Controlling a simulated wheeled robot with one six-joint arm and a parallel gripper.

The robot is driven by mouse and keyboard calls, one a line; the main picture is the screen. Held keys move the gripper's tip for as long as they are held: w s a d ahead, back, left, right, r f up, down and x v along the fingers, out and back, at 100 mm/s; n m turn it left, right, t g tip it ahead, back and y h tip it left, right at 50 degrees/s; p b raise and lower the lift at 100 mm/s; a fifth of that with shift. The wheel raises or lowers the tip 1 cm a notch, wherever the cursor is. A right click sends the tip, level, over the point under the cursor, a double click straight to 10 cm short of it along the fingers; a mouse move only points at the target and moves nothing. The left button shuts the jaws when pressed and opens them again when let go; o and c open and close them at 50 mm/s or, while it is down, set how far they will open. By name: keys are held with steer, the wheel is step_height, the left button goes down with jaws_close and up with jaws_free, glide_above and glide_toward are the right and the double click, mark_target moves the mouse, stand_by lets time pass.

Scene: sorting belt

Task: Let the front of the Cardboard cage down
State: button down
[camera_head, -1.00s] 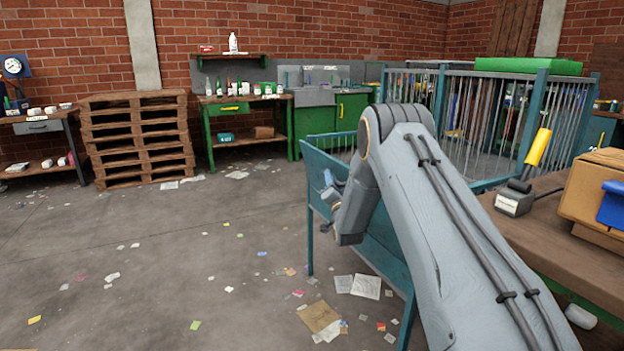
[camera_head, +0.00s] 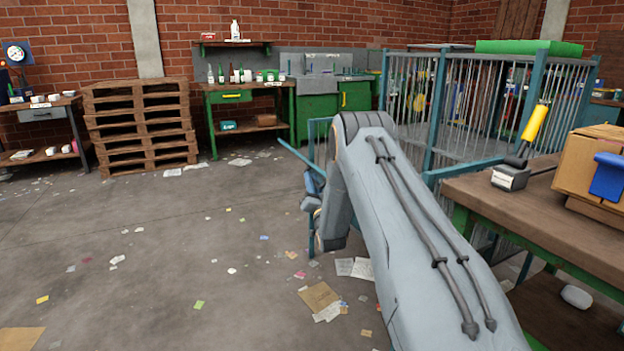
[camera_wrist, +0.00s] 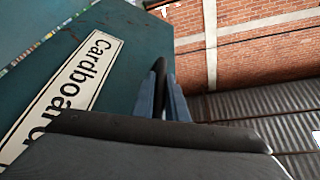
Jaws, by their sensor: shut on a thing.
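The Cardboard cage (camera_head: 436,115) has teal posts and wire sides and stands right of the middle in the head view. Its teal front (camera_head: 292,153) tilts outward to the left, mostly hidden behind my arm. In the wrist view the front (camera_wrist: 135,60) fills the left, with a white "Cardboard" label (camera_wrist: 70,85) on it. My gripper (camera_wrist: 163,92) is shut on a dark bar (camera_wrist: 160,68) at the edge of the front. In the head view my gripper (camera_head: 311,190) shows only partly beside my wrist.
A wooden bench (camera_head: 540,212) with a cardboard box (camera_head: 585,155) and a yellow-handled tool (camera_head: 534,122) stands close on the right. Stacked pallets (camera_head: 138,125) stand at the back left. The floor to the left is open, with scattered paper scraps.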

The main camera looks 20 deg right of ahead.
steer(key=shift+d, duration=0.1)
steer(key=c, duration=2)
jaws_free()
steer(key=shift+c, duration=0.2)
steer(key=d+p+v, duration=0.1)
steer(key=v, duration=0.6)
steer(key=shift+s+a+f, duration=0.25)
steer(key=shift+s+a, duration=0.15)
steer(key=shift+a, duration=0.15)
